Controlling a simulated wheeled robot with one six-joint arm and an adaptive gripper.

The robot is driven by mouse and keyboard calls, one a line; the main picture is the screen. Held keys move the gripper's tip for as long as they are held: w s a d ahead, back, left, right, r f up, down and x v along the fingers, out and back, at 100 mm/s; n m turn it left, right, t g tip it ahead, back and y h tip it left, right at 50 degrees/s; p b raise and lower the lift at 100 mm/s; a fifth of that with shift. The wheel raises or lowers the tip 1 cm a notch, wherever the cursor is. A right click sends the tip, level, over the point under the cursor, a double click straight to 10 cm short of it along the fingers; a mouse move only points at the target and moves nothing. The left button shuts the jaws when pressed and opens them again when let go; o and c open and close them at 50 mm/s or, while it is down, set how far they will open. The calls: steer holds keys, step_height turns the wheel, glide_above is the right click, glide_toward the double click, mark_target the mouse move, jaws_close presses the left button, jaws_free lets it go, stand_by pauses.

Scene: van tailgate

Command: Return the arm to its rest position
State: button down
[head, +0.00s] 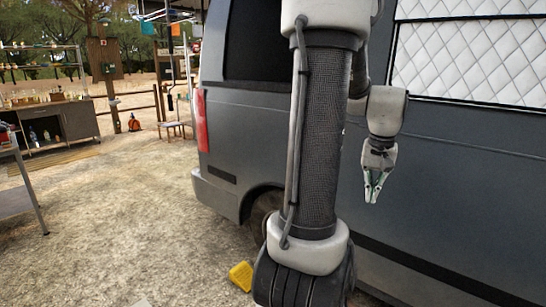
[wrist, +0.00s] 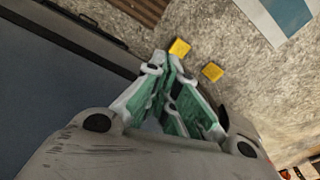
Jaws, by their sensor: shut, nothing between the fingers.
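My gripper (head: 373,188) hangs from my raised arm at the right of the head view, pointing down beside the grey van's side. Its fingers are shut and empty. In the wrist view my gripper (wrist: 168,62) points toward the ground, with its green-padded fingers together at the tips. My arm fills the middle of the head view and hides part of the van.
The grey van (head: 450,180) stands close behind my arm. A yellow wedge (head: 241,276) lies on the gravel near its wheel; two yellow pieces show in the wrist view (wrist: 179,47). A workbench (head: 60,122) stands far left. Gravel at left is open.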

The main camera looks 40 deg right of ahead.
steer(key=w+a+r+n+t, duration=0.1)
steer(key=w+a+r+n, duration=0.2)
steer(key=a, duration=0.7)
steer(key=w+a+r+n+t, duration=0.1)
steer(key=w+a+r+n, duration=0.2)
steer(key=w+a+n, duration=0.3)
steer(key=w+a+r+n+t+y, duration=0.1)
steer(key=w+a+n, duration=0.3)
steer(key=a, duration=1)
steer(key=shift+w+a+r+n+t, duration=0.15)
steer(key=shift+a+r+n+t, duration=0.2)
steer(key=shift+r, duration=0.55)
